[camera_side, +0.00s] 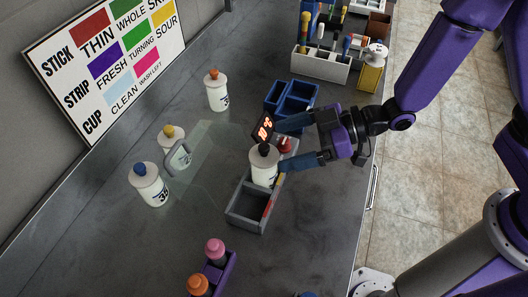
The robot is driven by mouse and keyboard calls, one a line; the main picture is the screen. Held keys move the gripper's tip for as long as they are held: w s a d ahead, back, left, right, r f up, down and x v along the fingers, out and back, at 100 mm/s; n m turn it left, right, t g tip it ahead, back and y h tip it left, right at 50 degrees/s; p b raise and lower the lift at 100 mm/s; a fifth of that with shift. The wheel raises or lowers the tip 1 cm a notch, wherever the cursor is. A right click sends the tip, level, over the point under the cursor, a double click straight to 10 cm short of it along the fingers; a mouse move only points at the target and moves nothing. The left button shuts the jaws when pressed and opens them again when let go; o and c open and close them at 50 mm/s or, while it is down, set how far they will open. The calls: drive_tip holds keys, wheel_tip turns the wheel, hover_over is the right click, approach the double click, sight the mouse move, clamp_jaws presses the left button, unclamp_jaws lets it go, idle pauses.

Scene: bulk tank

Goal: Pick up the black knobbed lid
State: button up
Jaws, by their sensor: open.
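The black knobbed lid (264,150) sits on top of a white jar (264,172). The jar stands upright in a grey divided tray (240,216) near the middle of the bench. My gripper (281,144) reaches in from the right with its blue fingers apart. One finger is on the far side of the lid and the other on the near side, by the jar's right edge. I cannot tell whether either finger touches the lid or jar. Nothing shows held between the fingers.
A black display with glowing digits (263,128) stands just behind the lid. A clear panel (205,160) is to the left, near white bottles with blue (139,169), yellow (168,131) and orange (213,75) caps. Blue bins (285,97) lie behind. The front-left bench is clear.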

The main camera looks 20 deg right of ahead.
sight(270, 148)
drive_tip(key=shift+x, duration=2.8)
drive_tip(key=shift+w, duration=0.15)
drive_tip(key=c, duration=1.1)
drive_tip(key=shift+o, duration=0.2)
